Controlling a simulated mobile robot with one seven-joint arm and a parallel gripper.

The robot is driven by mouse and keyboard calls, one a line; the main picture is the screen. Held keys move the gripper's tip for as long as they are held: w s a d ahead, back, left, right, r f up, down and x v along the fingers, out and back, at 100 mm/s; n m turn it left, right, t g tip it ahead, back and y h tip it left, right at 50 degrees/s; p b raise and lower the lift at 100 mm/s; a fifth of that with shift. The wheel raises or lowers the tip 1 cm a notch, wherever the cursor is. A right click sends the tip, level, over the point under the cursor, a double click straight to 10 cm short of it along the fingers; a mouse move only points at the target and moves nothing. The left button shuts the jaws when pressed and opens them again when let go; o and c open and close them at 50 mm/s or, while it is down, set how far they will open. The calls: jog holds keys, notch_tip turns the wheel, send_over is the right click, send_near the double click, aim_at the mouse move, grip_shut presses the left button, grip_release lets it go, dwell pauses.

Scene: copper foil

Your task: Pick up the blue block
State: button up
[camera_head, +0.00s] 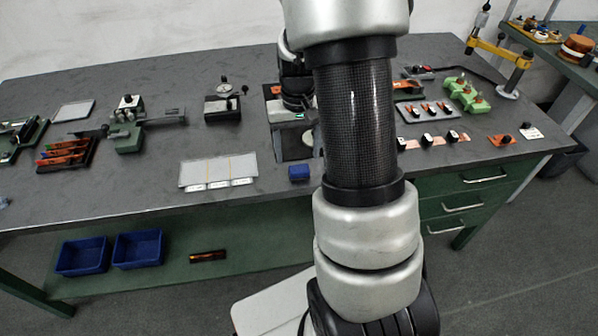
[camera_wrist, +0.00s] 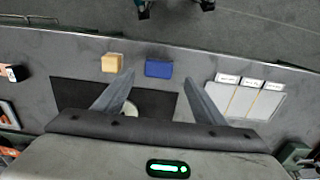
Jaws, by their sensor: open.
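The small blue block (camera_head: 299,173) sits on the dark workbench near its front edge, just left of my arm in the head view. In the wrist view the blue block (camera_wrist: 158,69) lies beyond my fingertips, roughly between them. My gripper (camera_wrist: 158,80) is open and empty, with its two fingers spread over a black mat. It is apart from the block. In the head view my arm hides most of the gripper's area.
A tan block (camera_wrist: 112,63) lies close beside the blue block in the wrist view. A white labelled tray (camera_head: 218,172) is on its other side. Fixtures and tools fill the back of the workbench (camera_head: 120,185). Blue bins (camera_head: 138,248) stand on the lower shelf.

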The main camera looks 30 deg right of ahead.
aim_at(299, 168)
notch_tip(299, 168, down, 5)
jog(key=shift+s+d+f, duration=0.1)
jog(key=shift+s+d, duration=0.05)
jog(key=c, duration=1.2)
jog(key=shift+o, duration=0.2)
notch_tip(299, 168, up, 10)
jog(key=shift+p, duration=0.3)
